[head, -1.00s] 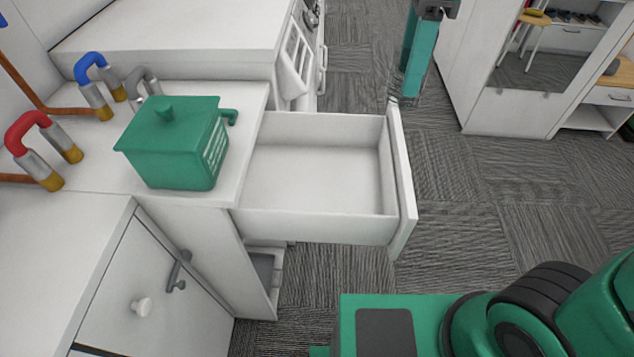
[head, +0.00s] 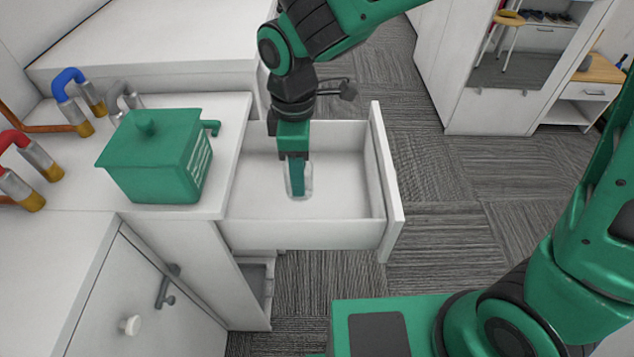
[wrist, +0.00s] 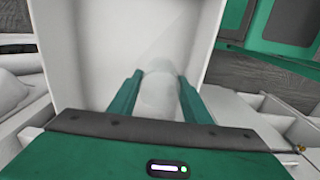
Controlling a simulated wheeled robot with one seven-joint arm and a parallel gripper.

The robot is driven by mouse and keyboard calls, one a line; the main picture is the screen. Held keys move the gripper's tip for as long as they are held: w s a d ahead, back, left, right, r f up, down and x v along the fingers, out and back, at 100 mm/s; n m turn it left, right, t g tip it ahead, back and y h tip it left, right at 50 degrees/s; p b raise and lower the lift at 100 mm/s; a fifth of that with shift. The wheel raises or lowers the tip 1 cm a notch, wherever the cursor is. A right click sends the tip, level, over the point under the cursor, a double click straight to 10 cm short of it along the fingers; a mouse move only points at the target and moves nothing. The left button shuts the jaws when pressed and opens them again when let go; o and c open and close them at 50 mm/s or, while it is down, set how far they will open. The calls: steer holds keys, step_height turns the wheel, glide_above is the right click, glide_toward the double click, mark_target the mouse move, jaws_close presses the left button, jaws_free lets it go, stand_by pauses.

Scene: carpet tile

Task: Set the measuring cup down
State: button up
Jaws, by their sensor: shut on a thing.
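The measuring cup (head: 308,181) looks clear and pale, and its outline is faint. My gripper (head: 298,190) is shut on it, inside the open white drawer (head: 345,204). In the wrist view the cup (wrist: 158,95) shows between the two green fingers of my gripper (wrist: 158,82), against the pale drawer floor. I cannot tell whether the cup touches the floor of the drawer. My gripper hides part of the cup in the head view.
A green lidded pot (head: 158,160) stands on the white counter (head: 222,172) left of the drawer. Red (head: 18,140) and blue (head: 68,76) pipe handles are behind and left of it. The drawer floor around the cup looks clear.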

steer(key=shift+w+d+f, duration=1.15)
steer(key=shift+d+f, duration=0.1)
steer(key=shift+f, duration=0.45)
steer(key=shift+w+d+f, duration=1.15)
steer(key=shift+d+f, duration=0.1)
steer(key=shift+f, duration=0.4)
steer(key=shift+w+d+f, duration=1.15)
steer(key=shift+d+f, duration=0.1)
steer(key=shift+f, duration=0.45)
steer(key=o, duration=1)
steer(key=shift+f, duration=0.1)
steer(key=shift+o, duration=0.2)
step_height(320, 180, up, 12)
